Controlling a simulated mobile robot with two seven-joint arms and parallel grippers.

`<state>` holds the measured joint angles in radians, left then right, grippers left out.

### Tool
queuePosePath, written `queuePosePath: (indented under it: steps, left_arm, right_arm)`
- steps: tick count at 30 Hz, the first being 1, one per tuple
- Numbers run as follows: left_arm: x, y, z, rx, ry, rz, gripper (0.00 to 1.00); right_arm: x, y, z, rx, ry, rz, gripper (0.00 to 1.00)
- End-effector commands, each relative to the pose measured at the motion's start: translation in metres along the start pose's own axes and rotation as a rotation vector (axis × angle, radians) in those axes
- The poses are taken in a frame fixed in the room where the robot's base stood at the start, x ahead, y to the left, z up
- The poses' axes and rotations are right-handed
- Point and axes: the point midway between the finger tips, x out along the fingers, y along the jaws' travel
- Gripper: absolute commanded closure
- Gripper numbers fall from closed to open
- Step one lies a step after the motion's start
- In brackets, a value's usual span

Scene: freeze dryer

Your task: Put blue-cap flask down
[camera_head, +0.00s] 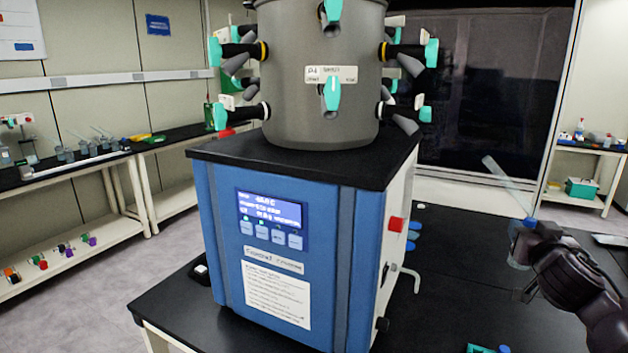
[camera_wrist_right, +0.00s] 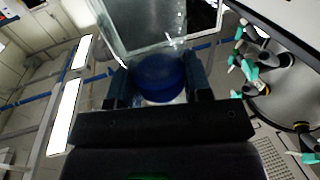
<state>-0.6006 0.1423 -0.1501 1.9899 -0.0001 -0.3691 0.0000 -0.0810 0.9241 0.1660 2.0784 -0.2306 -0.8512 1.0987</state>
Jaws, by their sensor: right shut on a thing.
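My right gripper (camera_head: 528,258) is at the right of the head view, over the black table. It is shut on the blue-cap flask (camera_head: 519,248), whose clear body is hard to make out. A clear glass tube (camera_head: 508,185) slants up and left from the cap. In the right wrist view the round blue cap (camera_wrist_right: 160,78) sits between the two fingers (camera_wrist_right: 158,88). The flask looks held above the table, though the exact gap cannot be told. My left gripper is not in view.
The blue freeze dryer (camera_head: 275,250), with a grey chamber (camera_head: 320,110) and teal-handled valves, stands left of the gripper. Blue items (camera_head: 413,236) lie beside its right side. A teal rack (camera_head: 482,350) is at the bottom edge. The black table (camera_head: 440,300) between is mostly clear.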

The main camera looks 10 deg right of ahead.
Motion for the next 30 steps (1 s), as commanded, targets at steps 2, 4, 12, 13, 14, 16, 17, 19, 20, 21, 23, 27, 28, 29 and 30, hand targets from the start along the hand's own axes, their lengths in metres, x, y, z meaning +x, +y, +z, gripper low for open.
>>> queuePosePath:
  steps: [2,4,12,13,14,16,17,19,20,21,23,27,28,29,30]
  left_arm:
    - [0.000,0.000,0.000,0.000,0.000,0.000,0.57]
    - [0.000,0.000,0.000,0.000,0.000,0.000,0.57]
    - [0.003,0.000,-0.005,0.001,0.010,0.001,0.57]
    - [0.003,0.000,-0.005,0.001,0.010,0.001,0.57]
    - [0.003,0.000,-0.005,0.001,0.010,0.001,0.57]
    - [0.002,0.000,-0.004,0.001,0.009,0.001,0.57]
    - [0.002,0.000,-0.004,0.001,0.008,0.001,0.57]
    - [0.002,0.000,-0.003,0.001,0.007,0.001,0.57]
    - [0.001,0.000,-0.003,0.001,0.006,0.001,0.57]
    - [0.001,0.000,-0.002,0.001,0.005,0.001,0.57]
    - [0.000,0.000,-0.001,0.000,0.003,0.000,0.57]
    - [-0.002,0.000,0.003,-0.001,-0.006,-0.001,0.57]
    - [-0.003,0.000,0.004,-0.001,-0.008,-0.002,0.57]
    - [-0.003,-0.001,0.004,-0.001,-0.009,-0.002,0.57]
    - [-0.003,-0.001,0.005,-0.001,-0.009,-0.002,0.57]
  right_arm:
    - [-0.003,-0.012,-0.009,0.002,0.005,-0.044,0.80]
    - [-0.007,-0.024,0.000,0.004,0.001,-0.074,0.80]
    - [-0.029,-0.069,0.041,0.005,0.001,-0.175,0.80]
    - [-0.033,-0.076,0.047,0.005,0.000,-0.187,0.80]
    - [-0.036,-0.082,0.053,0.005,0.000,-0.200,0.80]
    - [-0.047,-0.100,0.068,0.007,0.000,-0.233,0.80]
    - [-0.052,-0.108,0.074,0.007,0.000,-0.249,0.80]
    - [-0.066,-0.130,0.091,0.008,-0.001,-0.288,0.80]
    - [-0.073,-0.139,0.098,0.008,-0.001,-0.305,0.80]
    - [-0.082,-0.153,0.107,0.008,0.000,-0.328,0.80]
    - [-0.097,-0.173,0.119,0.008,0.000,-0.361,0.80]
    - [-0.134,-0.221,0.139,0.008,0.002,-0.430,0.80]
    - [-0.141,-0.231,0.143,0.008,0.002,-0.442,0.80]
    - [-0.149,-0.240,0.146,0.008,0.002,-0.452,0.80]
    - [-0.157,-0.250,0.149,0.008,0.002,-0.464,0.80]
